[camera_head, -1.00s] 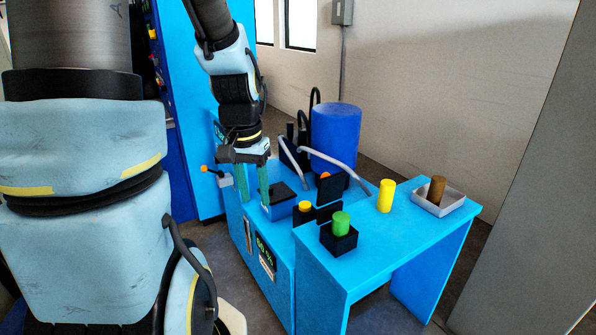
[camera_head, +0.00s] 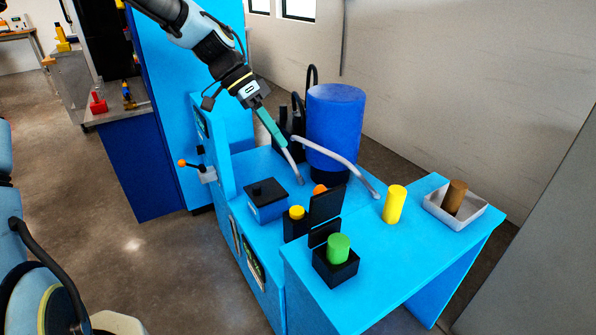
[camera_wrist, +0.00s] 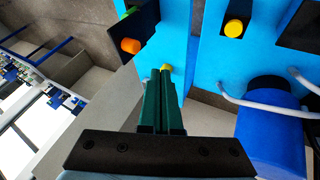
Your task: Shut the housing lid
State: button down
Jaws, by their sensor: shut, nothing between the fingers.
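The lid (camera_head: 326,203) is a thin black panel standing upright, open, at the back of a small black housing (camera_head: 336,270) with a green cylinder (camera_head: 338,247) in it. An orange knob (camera_head: 319,189) is on the lid's far side. The wrist view shows the lid (camera_wrist: 146,20) at the upper left with its orange knob (camera_wrist: 130,46). My gripper (camera_head: 283,143) is shut and empty, tilted down to the right, above the bench behind the lid and apart from it. In the wrist view its green fingers (camera_wrist: 165,78) lie together.
A large blue drum (camera_head: 335,125) and grey hoses (camera_head: 340,160) stand close to my gripper. A yellow button post (camera_head: 296,222) and a blue box with black top (camera_head: 266,205) are left of the lid. A yellow cylinder (camera_head: 395,204) and white tray (camera_head: 438,207) are right.

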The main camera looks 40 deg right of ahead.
aim_at(322, 202)
jog(key=s+d+f+p, duration=0.2)
jog(key=s+f+p, duration=0.2)
jog(key=s+f, duration=0.3)
jog(key=shift+s+d+f, duration=0.15)
jog(key=shift+s+d, duration=0.15)
jog(key=shift+s, duration=0.25)
jog(key=shift+s+d, duration=0.1)
